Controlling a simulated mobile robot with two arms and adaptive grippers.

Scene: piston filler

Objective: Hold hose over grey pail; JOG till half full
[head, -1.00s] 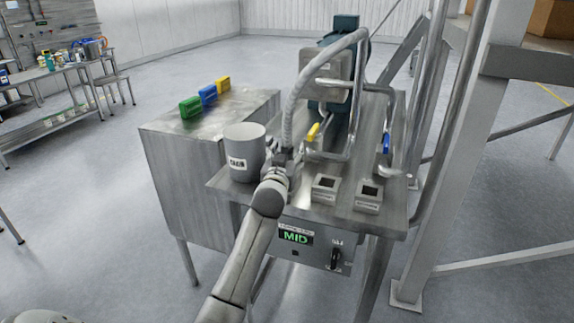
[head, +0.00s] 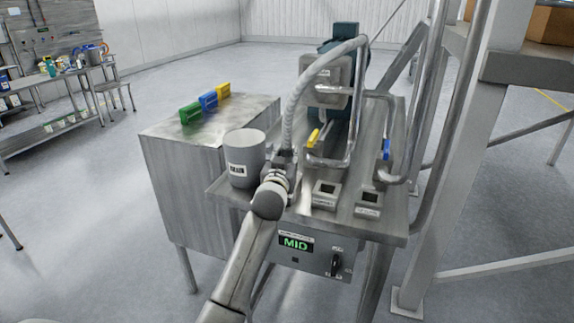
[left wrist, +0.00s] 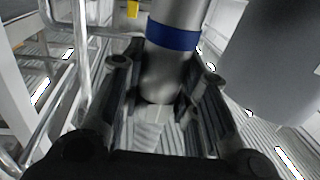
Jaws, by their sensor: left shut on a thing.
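The grey pail (head: 244,160), with a white label, stands upright at the left of the steel machine table. It also shows at the right of the left wrist view (left wrist: 275,75). My left gripper (head: 283,163) is just right of the pail, shut on the hose (head: 292,107). In the left wrist view the hose's metal end, with a blue band (left wrist: 173,36), sits between the fingers (left wrist: 164,75). The hose end looks beside the pail, not over it. The pail's contents are not visible. The control box display (head: 295,243) reads MID in green. My right gripper is not in view.
A selector knob (head: 335,264) is on the control box front. Two small grey blocks (head: 325,194) (head: 370,203) stand right of my gripper. A yellow handle (head: 313,137) and a blue handle (head: 387,149) are on the pipes. Green, blue and yellow bins (head: 190,113) stand back left.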

